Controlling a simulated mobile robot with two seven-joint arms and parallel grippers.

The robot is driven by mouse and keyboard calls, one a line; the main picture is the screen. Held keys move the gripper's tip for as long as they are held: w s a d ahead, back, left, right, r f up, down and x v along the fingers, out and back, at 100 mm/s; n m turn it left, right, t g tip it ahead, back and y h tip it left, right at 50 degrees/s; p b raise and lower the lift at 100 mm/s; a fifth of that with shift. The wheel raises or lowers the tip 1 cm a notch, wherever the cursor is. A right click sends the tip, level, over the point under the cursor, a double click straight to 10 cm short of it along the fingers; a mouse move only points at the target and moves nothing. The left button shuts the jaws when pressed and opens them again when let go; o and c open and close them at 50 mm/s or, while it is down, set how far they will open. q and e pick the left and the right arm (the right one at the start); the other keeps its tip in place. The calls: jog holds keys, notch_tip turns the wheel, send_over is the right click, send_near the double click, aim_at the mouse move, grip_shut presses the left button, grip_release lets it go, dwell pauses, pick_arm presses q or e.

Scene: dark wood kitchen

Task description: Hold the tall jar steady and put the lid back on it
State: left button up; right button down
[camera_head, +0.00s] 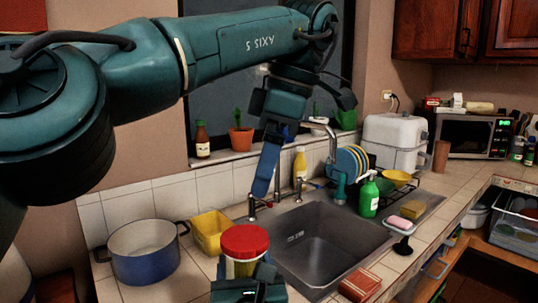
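A jar (243,267) with a pale, yellowish body stands at the bottom middle of the picture, on the tiled counter left of the sink. A round red lid (245,241) sits at its top; I cannot tell whether it is seated or only resting there. My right gripper (250,284) is at the bottom edge, directly in front of the jar and covering its lower part; its fingertips are hidden. My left arm crosses the top of the picture. My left gripper (264,178) points down, high above and behind the jar, its finger gap not visible.
A yellow container (210,232) and a blue pot (143,252) stand left of the jar. The sink (325,245) with its faucet (331,145) lies to the right.

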pick_arm(q)
jog(key=shift+d+r, duration=0.1)
jog(key=shift+r, duration=0.35)
pick_arm(e)
jog(key=shift+c, duration=1.4)
grip_release()
jog(key=shift+s, duration=0.1)
pick_arm(q)
jog(key=shift+f, duration=0.15)
pick_arm(e)
jog(key=s, duration=1.3)
jog(key=shift+d, duration=0.45)
